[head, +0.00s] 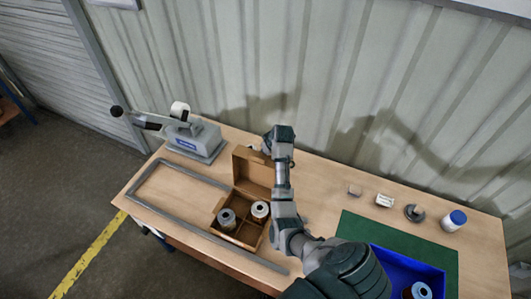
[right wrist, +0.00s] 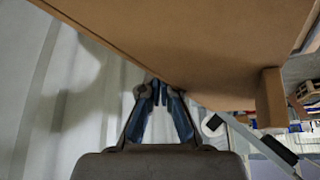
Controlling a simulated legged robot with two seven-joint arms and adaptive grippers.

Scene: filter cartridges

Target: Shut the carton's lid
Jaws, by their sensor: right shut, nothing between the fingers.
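The brown carton (head: 238,240) stands on the table with its lid (head: 252,172) raised at the back, open. Two filter cartridges stand in its compartments, a grey-topped one (head: 227,217) and a white-topped one (head: 260,210). My right arm reaches past the carton's right side. My right gripper (head: 267,143) is at the lid's upper right edge, partly hidden by my wrist. In the right wrist view the shut, empty fingers (right wrist: 160,92) are close to the brown cardboard of the lid (right wrist: 200,45); I cannot tell whether they touch. My left gripper is not in view.
A grey frame (head: 150,207) lies around the carton's left side. A grey lever machine (head: 195,138) stands behind left. At the right are a green mat (head: 355,228), a blue bin (head: 440,273), a blue-capped jar (head: 454,220) and small parts. A ribbed wall rises behind the table.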

